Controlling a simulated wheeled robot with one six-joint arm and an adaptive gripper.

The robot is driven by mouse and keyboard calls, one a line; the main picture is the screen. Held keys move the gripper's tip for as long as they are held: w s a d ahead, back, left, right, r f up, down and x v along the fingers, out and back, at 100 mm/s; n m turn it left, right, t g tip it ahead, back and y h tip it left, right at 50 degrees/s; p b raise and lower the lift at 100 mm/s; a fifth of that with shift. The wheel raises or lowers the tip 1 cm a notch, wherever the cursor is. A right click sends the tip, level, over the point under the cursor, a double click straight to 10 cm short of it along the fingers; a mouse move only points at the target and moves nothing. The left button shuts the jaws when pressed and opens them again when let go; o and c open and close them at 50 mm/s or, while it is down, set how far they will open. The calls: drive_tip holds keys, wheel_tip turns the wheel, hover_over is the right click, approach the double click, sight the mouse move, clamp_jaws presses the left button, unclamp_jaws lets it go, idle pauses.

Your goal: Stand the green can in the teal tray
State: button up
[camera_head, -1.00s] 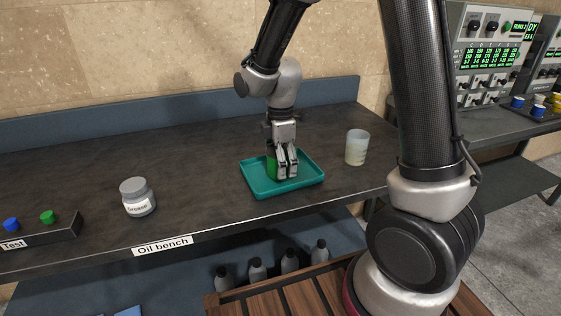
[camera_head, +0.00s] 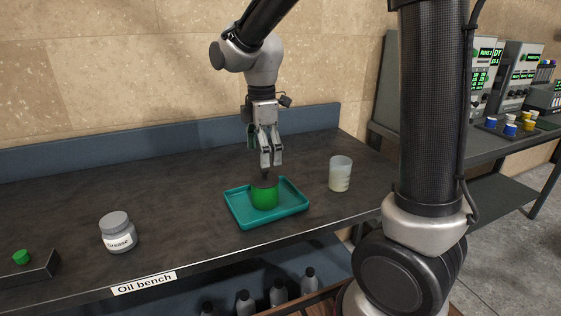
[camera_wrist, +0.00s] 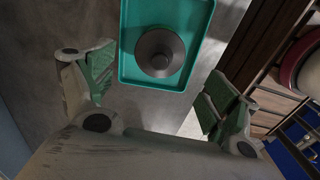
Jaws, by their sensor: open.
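The green can (camera_head: 265,196) stands upright in the teal tray (camera_head: 239,217) on the bench. It has a dark grey top, which also shows from above in the wrist view (camera_wrist: 160,52), inside the teal tray there (camera_wrist: 128,72). My gripper (camera_head: 271,164) is above the can, apart from it, and empty. In the wrist view the two fingers of my gripper (camera_wrist: 158,88) are spread wide, with the can beyond them. The can's base is hidden by the tray's front rim in part.
A translucent cup (camera_head: 340,174) stands right of the tray. A grey grease jar (camera_head: 117,233) stands at the left on the Oil bench (camera_head: 185,255). Several bottles (camera_head: 277,293) stand below the bench.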

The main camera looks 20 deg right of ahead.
drive_tip(key=s+d+r+m+t, duration=0.2)
drive_tip(key=s+d+r+m, duration=0.1)
drive_tip(key=s+d+m, duration=0.4)
drive_tip(key=s+d+r+m+t, duration=0.2)
drive_tip(key=s+d+r+m, duration=0.2)
drive_tip(key=s+d+m, duration=0.4)
drive_tip(key=s+m, duration=0.3)
drive_tip(key=s, duration=0.2)
drive_tip(key=shift+r, duration=0.15)
